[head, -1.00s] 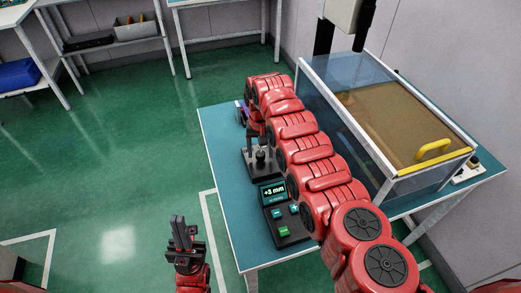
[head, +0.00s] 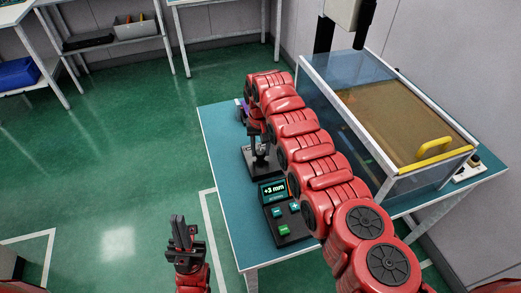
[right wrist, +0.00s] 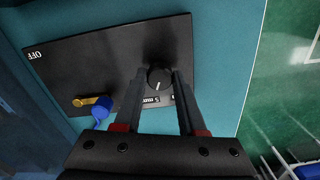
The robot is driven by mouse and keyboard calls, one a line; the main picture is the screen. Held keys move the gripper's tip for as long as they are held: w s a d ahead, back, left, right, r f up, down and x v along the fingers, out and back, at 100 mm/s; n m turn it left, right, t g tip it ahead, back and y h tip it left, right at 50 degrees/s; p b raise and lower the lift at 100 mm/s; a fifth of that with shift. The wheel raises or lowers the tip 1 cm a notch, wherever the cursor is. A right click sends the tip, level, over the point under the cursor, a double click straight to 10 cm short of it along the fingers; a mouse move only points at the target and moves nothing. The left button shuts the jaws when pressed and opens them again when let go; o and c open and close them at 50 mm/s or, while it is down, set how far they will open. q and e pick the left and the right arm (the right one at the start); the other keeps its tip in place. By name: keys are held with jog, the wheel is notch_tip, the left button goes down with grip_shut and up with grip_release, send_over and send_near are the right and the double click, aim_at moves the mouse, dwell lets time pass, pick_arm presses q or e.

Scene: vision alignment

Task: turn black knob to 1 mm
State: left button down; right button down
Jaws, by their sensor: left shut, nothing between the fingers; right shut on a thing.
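The black knob (right wrist: 159,78) sits on a dark panel (right wrist: 100,55) in the right wrist view, its white pointer mark toward the bottom of the picture. A white label reading "5 mm" (right wrist: 152,99) lies below it, upside down; other markings near the knob are hidden by the fingers. My right gripper (right wrist: 160,74) is shut on the knob, one finger on each side. My left gripper (head: 183,228) is shut and empty, left of the table's near end. A display (head: 273,190) reads "+3 mm".
The display unit has several teal buttons. A clear-walled box with a yellow handle (head: 433,146) stands on the right. A blue part (right wrist: 101,107) and a yellow part (right wrist: 84,101) are on the panel.

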jog(key=n+b, duration=0.2)
jog(key=n, duration=0.1)
jog(key=shift+f+b, duration=0.2)
jog(key=shift+b, duration=0.1)
jog(key=n+b, duration=0.2)
jog(key=shift+n, duration=0.4)
jog(key=shift+r+n+b, duration=0.1)
jog(key=shift+n+b, duration=0.45)
jog(key=shift+n, duration=0.65)
jog(key=shift+r+n+b, duration=0.1)
jog(key=shift+n+b, duration=0.2)
jog(key=shift+n, duration=1)
jog(key=c, duration=0.5)
grip_release()
